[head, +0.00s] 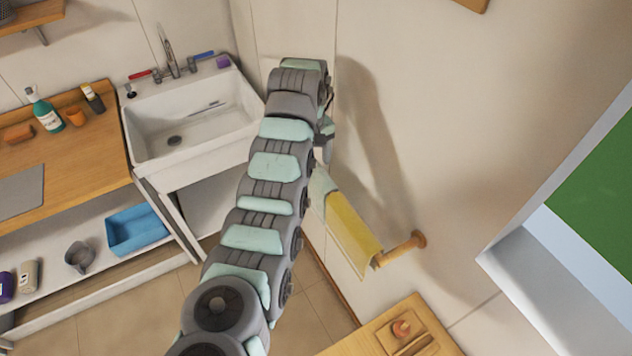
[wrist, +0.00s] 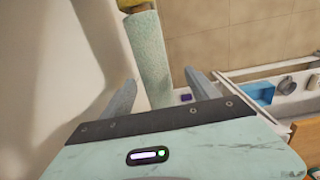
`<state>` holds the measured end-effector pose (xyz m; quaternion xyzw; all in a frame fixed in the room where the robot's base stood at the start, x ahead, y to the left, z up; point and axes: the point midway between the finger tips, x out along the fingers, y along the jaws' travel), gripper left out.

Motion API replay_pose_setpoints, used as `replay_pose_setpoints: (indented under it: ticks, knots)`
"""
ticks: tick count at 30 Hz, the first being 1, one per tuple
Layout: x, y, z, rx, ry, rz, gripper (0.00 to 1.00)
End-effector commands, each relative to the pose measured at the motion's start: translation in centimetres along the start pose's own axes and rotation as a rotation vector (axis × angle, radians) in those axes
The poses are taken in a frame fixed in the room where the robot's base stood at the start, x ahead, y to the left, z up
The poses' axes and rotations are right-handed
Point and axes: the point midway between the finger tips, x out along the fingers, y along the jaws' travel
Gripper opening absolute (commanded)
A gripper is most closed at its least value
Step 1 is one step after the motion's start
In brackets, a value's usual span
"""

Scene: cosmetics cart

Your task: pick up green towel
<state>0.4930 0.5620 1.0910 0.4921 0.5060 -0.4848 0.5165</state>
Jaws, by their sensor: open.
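The green towel (head: 322,184) is a pale green cloth hanging on the wall rail, beside a yellow towel (head: 352,232). My arm hides part of the green towel in the head view. In the wrist view the green towel (wrist: 150,62) hangs as a long speckled strip, with a bit of the yellow towel (wrist: 138,8) at the top edge. My gripper (wrist: 160,78) is open, with the green towel showing between its two fingers. I cannot tell whether the fingers touch it. In the head view my gripper is mostly hidden behind the arm, close to the wall.
The wooden rail end (head: 404,246) juts from the wall. A white sink (head: 190,125) stands left of my arm, beside a wooden counter (head: 75,150). A blue bin (head: 138,230) sits on the lower shelf. A wooden surface (head: 360,342) lies at the bottom.

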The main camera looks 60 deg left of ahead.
Motion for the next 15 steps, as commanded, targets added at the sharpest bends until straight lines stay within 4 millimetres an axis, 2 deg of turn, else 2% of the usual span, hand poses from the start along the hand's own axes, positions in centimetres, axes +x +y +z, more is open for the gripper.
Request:
replay_pose_setpoints:
  ticks: [15]
  knots:
    - [3.7,0.6,-0.4,0.001,0.002,0.001,0.69]
